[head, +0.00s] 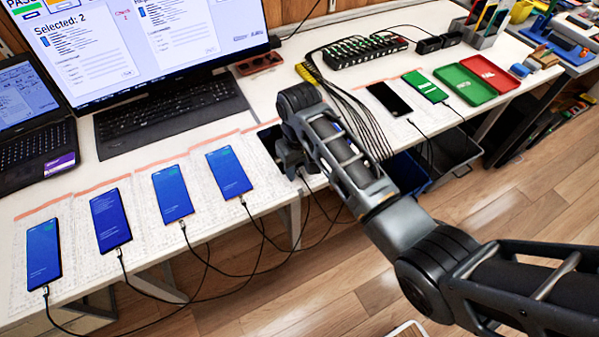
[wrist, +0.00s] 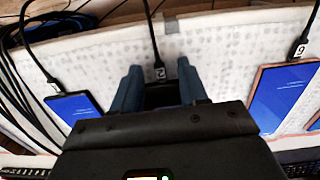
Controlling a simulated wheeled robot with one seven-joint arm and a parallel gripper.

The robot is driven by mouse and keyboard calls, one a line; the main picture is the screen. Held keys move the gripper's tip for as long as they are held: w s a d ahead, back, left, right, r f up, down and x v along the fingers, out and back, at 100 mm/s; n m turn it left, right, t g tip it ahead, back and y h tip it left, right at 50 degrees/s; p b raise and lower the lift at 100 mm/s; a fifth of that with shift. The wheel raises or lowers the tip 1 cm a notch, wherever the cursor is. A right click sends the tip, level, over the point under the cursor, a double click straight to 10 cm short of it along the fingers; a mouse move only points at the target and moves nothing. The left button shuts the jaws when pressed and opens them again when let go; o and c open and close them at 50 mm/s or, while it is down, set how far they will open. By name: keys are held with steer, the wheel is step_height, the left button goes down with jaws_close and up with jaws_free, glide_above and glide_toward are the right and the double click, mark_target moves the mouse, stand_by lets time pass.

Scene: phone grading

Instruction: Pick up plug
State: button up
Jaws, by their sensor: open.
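My gripper (head: 290,162) is over the work table at a partly hidden phone (head: 268,138). In the wrist view my gripper (wrist: 160,68) is open, its two blue-grey fingers apart. The plug's lower end and the dark phone below are mostly hidden by the gripper. In the head view my gripper hides this plug.
Several blue-screened phones (head: 172,194) with cables lie in a row to the left. A black phone (head: 389,99), a green-screened phone (head: 425,87) and red and green trays (head: 465,84) lie right. A cabled hub (head: 365,51), keyboard (head: 170,114) and laptop (head: 38,115) stand behind. Cables hang off the front edge.

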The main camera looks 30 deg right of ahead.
steer(key=shift+f, duration=0.15)
steer(key=shift+c, duration=0.4)
jaws_close()
